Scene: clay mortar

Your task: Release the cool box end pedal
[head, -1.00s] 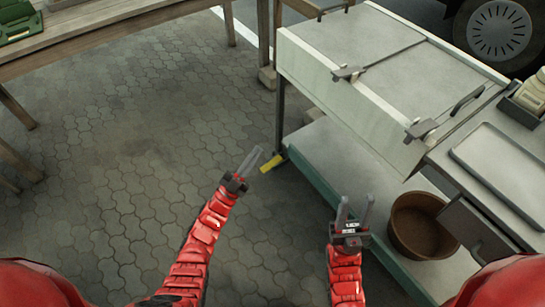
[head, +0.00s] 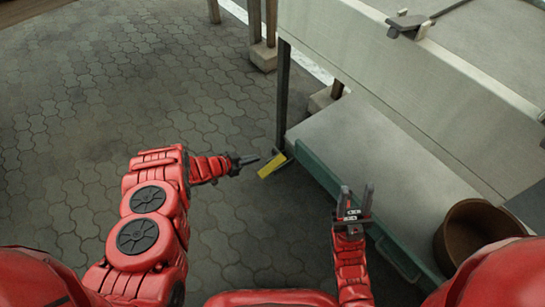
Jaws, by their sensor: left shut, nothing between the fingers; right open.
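The end pedal (head: 271,166) is a small yellow plate low at the foot of the cart's dark corner leg, near the floor. The cool box (head: 400,85) is the pale, lidded body on the cart, at the upper right. My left gripper (head: 254,159) is shut and empty, just left of the pedal and pointing at it. I cannot tell whether its tips touch the pedal. My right gripper (head: 356,190) is open and empty, fingers up, in front of the cart's lower shelf edge.
The cart's lower shelf (head: 375,150) has a green edge right of the pedal. A brown tub (head: 470,232) sits on it at the right. A wooden post on a block (head: 263,56) stands behind. The paved floor at the left is clear.

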